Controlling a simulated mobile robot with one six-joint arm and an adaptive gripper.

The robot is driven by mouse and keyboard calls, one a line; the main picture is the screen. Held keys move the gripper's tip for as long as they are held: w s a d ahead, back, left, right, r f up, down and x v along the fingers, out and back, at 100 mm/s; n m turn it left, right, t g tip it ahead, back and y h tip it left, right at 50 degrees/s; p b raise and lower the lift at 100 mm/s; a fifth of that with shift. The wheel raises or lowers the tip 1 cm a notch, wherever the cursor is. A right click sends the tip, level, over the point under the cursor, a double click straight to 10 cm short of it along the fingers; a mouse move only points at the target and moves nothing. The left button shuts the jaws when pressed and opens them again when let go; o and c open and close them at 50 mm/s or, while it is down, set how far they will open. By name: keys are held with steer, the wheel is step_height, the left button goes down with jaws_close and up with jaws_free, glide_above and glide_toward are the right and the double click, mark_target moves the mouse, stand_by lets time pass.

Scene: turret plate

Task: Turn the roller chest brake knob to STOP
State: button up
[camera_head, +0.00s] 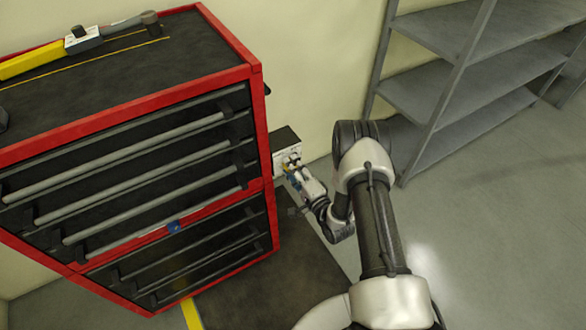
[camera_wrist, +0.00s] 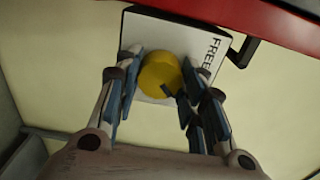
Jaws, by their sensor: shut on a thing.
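The yellow brake knob (camera_wrist: 160,75) sits on a white plate (camera_wrist: 150,28) with the word FREE along its right side in the wrist view. A small dark piece, perhaps the pointer, shows at the knob's lower right. No STOP label can be read. My gripper (camera_wrist: 158,88) has its blue-padded fingers on both sides of the knob, shut on it. In the head view my gripper (camera_head: 293,170) reaches the small plate box (camera_head: 285,137) beside the red roller chest (camera_head: 262,130); the knob is too small there to make out clearly.
The red chest with grey drawer handles fills the left. A yellow tool (camera_head: 32,60) and small parts lie on its black top. Grey metal shelves (camera_head: 450,75) stand at the right. A dark bracket (camera_wrist: 243,52) projects near the plate. The floor at the right is clear.

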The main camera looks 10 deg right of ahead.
stand_by(0.4)
steer(key=o, duration=1.1)
steer(key=v, duration=1.2)
